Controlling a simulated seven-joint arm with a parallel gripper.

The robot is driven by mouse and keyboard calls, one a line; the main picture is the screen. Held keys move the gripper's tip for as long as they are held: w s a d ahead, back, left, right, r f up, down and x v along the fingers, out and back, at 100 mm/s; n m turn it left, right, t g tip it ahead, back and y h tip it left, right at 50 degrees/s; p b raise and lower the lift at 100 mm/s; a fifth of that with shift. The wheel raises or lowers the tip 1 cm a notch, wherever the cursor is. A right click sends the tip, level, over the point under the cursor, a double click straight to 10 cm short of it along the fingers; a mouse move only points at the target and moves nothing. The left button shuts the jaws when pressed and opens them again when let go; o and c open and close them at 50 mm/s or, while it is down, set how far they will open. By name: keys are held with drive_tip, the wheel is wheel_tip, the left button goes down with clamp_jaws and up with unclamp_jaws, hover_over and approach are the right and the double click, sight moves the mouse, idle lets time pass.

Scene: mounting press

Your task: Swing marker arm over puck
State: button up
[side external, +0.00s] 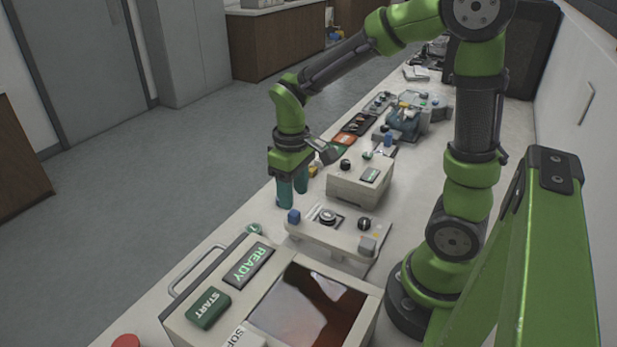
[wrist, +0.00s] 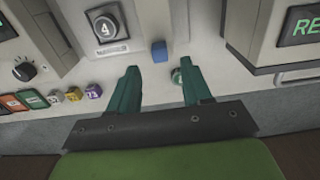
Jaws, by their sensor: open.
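My gripper (side external: 292,197) hangs above the front edge of the bench, fingers pointing down. In the wrist view my gripper (wrist: 160,72) is open, with nothing held between its teal fingers. A round puck marked 4 (wrist: 103,25) sits in a dark seat on a low beige unit; the seat and puck also show in the side view (side external: 327,216). A small blue block (side external: 293,216) is at that unit's front left edge; in the wrist view the blue block (wrist: 159,50) lies just beyond the fingertips, apart from them. I cannot tell whether it belongs to the marker arm.
A machine with a READY display (side external: 247,264) and START button (side external: 208,307) stands in front. Numbered coloured cubes (wrist: 74,94) lie near the bench edge. A green round piece (wrist: 177,76) lies near the right finger.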

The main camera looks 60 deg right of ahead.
sight(294, 212)
wheel_tip(294, 212, down, 5)
drive_tip(key=shift+f, duration=0.1)
idle(0.3)
clamp_jaws()
